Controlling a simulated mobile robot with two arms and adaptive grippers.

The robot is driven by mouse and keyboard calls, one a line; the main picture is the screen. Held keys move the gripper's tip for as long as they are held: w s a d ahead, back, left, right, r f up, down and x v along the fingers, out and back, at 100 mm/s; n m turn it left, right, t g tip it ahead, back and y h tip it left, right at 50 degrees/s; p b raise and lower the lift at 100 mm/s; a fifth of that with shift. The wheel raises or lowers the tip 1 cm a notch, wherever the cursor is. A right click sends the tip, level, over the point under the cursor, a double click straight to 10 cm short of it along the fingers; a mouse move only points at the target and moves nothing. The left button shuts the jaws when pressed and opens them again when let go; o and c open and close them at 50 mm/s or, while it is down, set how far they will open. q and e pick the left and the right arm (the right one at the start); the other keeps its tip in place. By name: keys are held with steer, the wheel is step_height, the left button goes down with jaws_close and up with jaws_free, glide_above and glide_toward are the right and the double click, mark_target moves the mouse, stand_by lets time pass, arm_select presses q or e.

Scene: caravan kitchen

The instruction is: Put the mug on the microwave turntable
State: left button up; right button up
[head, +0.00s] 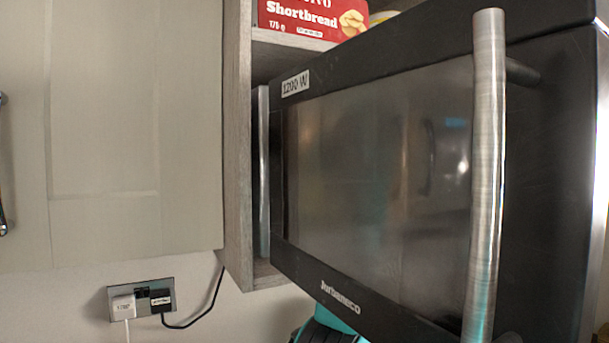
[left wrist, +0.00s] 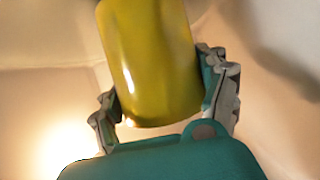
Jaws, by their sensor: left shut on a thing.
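A glossy yellow mug (left wrist: 150,45) is between the fingers of my left gripper (left wrist: 160,88) in the left wrist view. The fingers are shut on its two sides. No mug handle shows, and the mug's upper end is cut off by the frame. The black microwave (head: 375,170) fills the right of the head view, with its dark glass front angled toward me. I cannot tell from this side how far its door stands open. The turntable is not visible. A teal part of my arm (head: 335,322) shows low behind the microwave front. My right gripper is not in view.
The long metal door handle (head: 486,170) stands out at the right. A grey wooden shelf wall (head: 238,150) and a pale cupboard door (head: 105,120) are at the left. A red shortbread box (head: 310,18) is above. Pale, warmly lit surfaces (left wrist: 60,60) surround the mug.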

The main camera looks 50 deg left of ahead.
arm_select(q)
steer(key=o, duration=1.1)
steer(key=shift+f, duration=0.15)
steer(key=o, duration=0.5)
steer(key=shift+r, duration=0.3)
steer(key=shift+s+d, duration=0.1)
steer(key=shift+d, duration=0.2)
steer(key=b+v, duration=0.3)
steer(key=v, duration=0.8)
steer(key=shift+s+d+r, duration=0.1)
steer(key=shift+d, duration=0.05)
